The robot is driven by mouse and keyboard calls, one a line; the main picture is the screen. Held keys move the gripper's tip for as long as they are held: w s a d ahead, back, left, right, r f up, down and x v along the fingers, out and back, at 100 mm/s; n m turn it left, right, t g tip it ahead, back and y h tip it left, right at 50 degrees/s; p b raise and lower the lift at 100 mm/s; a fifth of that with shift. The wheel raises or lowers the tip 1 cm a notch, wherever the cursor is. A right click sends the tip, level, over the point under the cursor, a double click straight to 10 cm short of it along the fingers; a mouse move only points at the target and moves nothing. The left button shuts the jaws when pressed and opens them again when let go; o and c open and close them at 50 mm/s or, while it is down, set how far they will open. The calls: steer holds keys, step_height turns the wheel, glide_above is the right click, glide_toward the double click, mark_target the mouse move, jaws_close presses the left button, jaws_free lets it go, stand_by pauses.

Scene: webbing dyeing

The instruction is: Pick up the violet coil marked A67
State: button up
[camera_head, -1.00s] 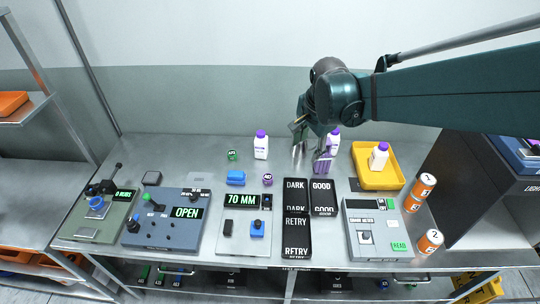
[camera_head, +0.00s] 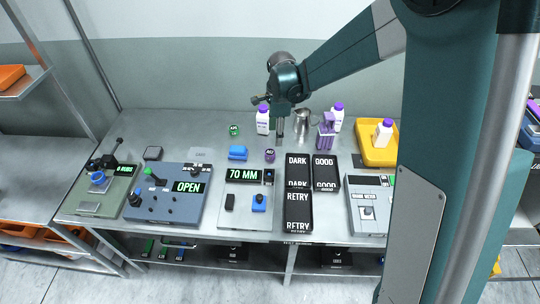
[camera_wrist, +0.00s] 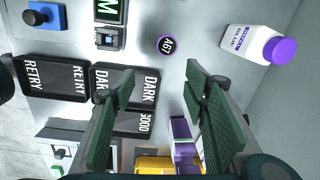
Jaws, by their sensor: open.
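The violet coil marked A67 (camera_head: 269,155) stands on the metal table, behind the 70 MM machine and left of the DARK tray. In the wrist view the coil (camera_wrist: 167,44) shows its round, dark labelled face, ahead of the fingertips and roughly between their lines. My gripper (camera_head: 279,139) points down behind and slightly right of the coil in the head view. In the wrist view my gripper (camera_wrist: 160,78) has its two green-padded fingers wide apart with nothing between them. The coil is not touched.
A white bottle with a violet cap (camera_head: 262,121) stands close behind the coil.

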steer(key=m, duration=0.2)
glide_above(270, 152)
steer(key=shift+g, duration=0.3)
step_height(270, 152, down, 6)
steer(key=shift+r, duration=0.15)
steer(key=shift+f, duration=1.3)
steer(key=shift+f, duration=2.6)
steer(key=shift+c, duration=0.7)
steer(key=c, duration=0.8)
